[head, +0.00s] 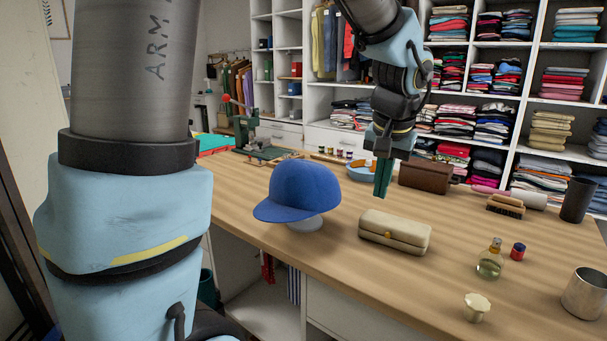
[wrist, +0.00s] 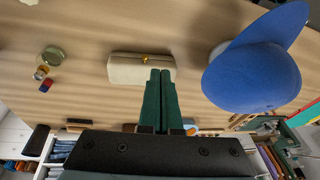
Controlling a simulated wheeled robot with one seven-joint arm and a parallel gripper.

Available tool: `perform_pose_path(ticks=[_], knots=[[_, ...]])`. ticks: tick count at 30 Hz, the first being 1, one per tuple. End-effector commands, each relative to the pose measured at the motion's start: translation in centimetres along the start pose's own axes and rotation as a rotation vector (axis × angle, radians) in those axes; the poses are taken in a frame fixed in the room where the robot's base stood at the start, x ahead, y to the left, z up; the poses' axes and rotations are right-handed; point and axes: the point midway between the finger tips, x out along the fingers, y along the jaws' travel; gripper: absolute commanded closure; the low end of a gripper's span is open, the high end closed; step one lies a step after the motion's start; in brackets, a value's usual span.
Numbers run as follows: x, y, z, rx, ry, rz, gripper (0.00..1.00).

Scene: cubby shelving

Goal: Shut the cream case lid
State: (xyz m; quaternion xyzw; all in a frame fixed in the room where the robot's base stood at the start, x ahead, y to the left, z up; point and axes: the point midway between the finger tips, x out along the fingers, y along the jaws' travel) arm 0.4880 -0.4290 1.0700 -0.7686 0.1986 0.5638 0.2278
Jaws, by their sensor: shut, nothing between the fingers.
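The cream case (head: 395,231) is a long box with rounded edges and a small gold clasp on its front, on the wooden table right of the blue cap. Its lid lies down over the base, with a thin seam line and no clear gap. It also shows in the wrist view (wrist: 125,69), just beyond my fingertips. My gripper (head: 381,194) has dark green fingers pointing down, pressed together and empty. It hangs above and behind the case, apparently apart from it. In the wrist view the fingertips (wrist: 160,73) overlap the case's edge.
A blue cap (head: 303,190) on a stand is left of the case. A glass bottle (head: 490,262), a small red-and-blue jar (head: 517,251), a cream knob (head: 476,307) and a metal cup (head: 587,293) stand right. Behind are a brown box (head: 425,176) and a brush (head: 506,206).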

Motion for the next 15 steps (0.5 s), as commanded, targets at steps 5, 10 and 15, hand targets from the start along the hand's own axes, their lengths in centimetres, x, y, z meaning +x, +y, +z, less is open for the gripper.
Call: perform_pose_path(ticks=[5,10,15], knots=[[4.3,-9.2,6.1,-0.180,-0.084,0.006,1.00],[7.1,-15.6,13.8,-0.367,-0.133,0.020,1.00],[8.2,-18.2,18.9,-0.487,-0.152,0.023,1.00]])
